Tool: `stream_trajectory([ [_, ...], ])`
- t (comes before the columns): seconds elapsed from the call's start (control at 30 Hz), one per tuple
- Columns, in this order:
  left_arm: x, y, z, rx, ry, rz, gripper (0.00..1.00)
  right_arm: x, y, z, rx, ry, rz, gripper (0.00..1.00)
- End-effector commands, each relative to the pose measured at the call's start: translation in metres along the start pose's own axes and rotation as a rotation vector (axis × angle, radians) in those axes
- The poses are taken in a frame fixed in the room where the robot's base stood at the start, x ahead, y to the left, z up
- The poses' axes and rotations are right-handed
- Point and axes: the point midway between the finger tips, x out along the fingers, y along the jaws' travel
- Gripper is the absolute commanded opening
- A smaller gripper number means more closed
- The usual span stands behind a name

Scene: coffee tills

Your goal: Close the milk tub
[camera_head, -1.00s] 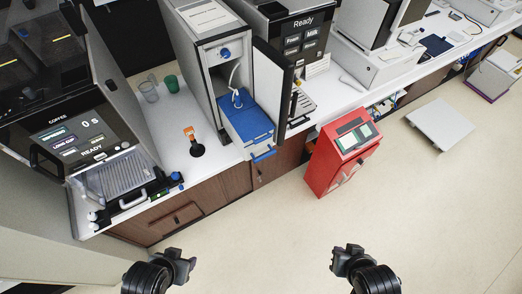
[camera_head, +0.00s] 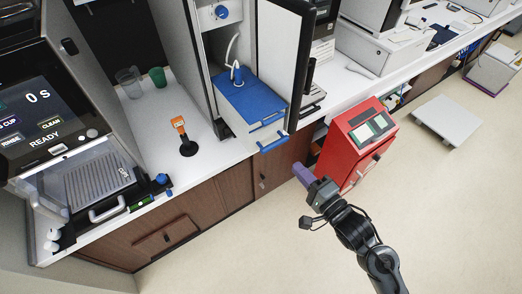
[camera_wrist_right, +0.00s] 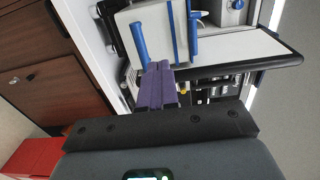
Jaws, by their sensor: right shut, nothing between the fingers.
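The milk tub (camera_head: 251,97) has a blue lid and a blue front handle (camera_head: 271,146), and a hose runs into its lid. It sticks out of the front of the open milk fridge (camera_head: 222,14), whose door (camera_head: 287,48) stands open on its right. My right gripper (camera_head: 301,174), with purple fingers, is shut and empty, apart from the tub, below and right of its handle. In the right wrist view my right fingers (camera_wrist_right: 160,84) point at the tub (camera_wrist_right: 158,32) with its blue bars. My left gripper is out of view.
A red bin-like box (camera_head: 352,140) stands on the floor right of my right gripper. The coffee machine (camera_head: 60,130) is at left. An orange-handled tool (camera_head: 181,135) and cups (camera_head: 130,82) are on the counter. The floor in front is clear.

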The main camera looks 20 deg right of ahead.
Motion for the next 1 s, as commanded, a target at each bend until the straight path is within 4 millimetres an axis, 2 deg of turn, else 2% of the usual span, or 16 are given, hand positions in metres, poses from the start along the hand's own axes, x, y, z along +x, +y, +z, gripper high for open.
stream_trajectory([
  [0.03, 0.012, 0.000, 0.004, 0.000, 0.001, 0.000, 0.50, 0.002, 0.008, -0.002, -0.005, 0.001, -0.009, 0.00],
  [0.1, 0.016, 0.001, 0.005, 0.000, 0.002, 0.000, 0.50, 0.004, 0.009, -0.002, -0.009, 0.001, -0.016, 0.00],
  [0.37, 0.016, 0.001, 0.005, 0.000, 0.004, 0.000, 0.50, 0.021, 0.006, -0.003, -0.011, 0.001, -0.024, 0.00],
  [0.8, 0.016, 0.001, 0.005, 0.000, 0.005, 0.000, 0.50, 0.097, 0.004, -0.003, -0.012, 0.000, -0.024, 0.00],
  [1.0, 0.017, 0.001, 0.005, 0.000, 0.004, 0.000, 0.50, 0.126, 0.004, -0.003, -0.013, 0.001, -0.022, 0.00],
])
